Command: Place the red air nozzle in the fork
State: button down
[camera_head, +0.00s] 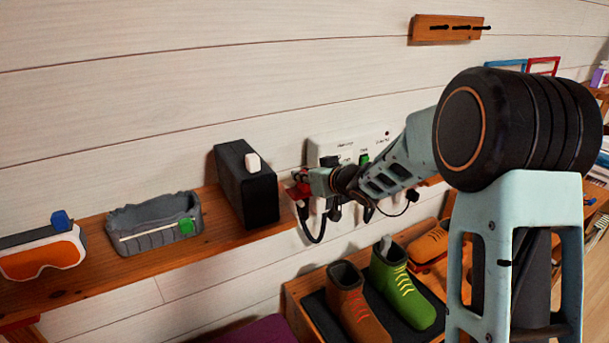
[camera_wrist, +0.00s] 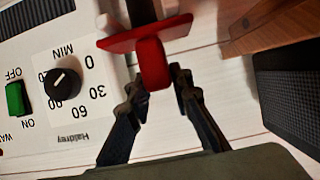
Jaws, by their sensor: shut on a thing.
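My gripper (camera_wrist: 160,84) is at the wall dryer panel, with its two fingers on either side of a red block at the end of the red air nozzle (camera_wrist: 153,62). A wider red crosspiece lies just beyond the block, with a dark shaft behind it. In the head view, the red nozzle (camera_head: 298,190) shows at the end of my gripper (camera_head: 312,185), and a black hose (camera_head: 311,228) loops below it. I cannot make out the fork as a separate part, or whether the nozzle touches it.
The white dryer panel (camera_wrist: 62,125) has a black timer knob (camera_wrist: 62,82) and a green switch (camera_wrist: 15,97). A black box (camera_head: 247,190) stands close left on the wooden shelf (camera_head: 205,240), with a grey tray (camera_head: 150,240) and goggles (camera_head: 42,255) further left. Boots (camera_head: 397,285) stand below.

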jog(key=shift+f, duration=0.15)
jog(key=c, duration=1.7)
grip_release()
jog(key=shift+c, duration=0.2)
jog(key=shift+r, duration=0.25)
jog(key=v, duration=1.2)
jog(key=shift+p, duration=0.3)
jog(key=shift+f, duration=0.1)
